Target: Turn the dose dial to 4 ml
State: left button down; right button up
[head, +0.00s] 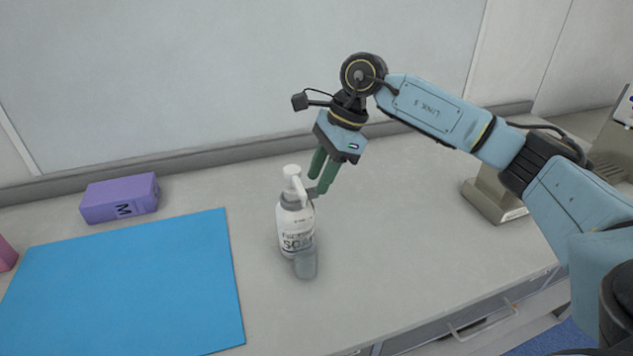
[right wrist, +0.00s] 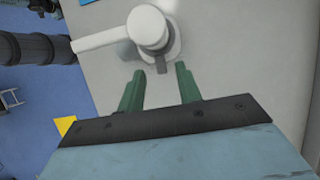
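A white soap pump bottle (head: 296,225) stands upright on the grey table. Its white pump head (head: 292,172) sits on top, above a grey collar (head: 293,202). A small dark tab (right wrist: 161,66) sticks out from the collar; it also shows in the head view, on the bottle's right side. I cannot read any dose marks. My right gripper (head: 319,183) is at the bottle's right, at collar height, its green fingers apart. In the right wrist view the tab lies between the fingertips (right wrist: 160,75), with visible gaps on both sides. My left gripper is not in view.
A translucent grey cup (head: 306,264) stands right in front of the bottle. A blue mat (head: 130,290) lies to the left, with a purple box (head: 120,198) marked M behind it. A beige device (head: 495,200) stands at the right. The table between bottle and device is clear.

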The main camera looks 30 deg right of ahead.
aim_at(312, 193)
jog(key=shift+w+a+f, duration=0.1)
jog(key=shift+a+f, duration=0.15)
jog(key=shift+f, duration=0.3)
jog(key=shift+w+a+f, duration=0.1)
jog(key=shift+a+f, duration=0.05)
jog(key=shift+f, duration=0.35)
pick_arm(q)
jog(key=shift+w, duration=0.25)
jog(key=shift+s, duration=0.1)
pick_arm(e)
jog(key=shift+c, duration=0.8)
grip_shut()
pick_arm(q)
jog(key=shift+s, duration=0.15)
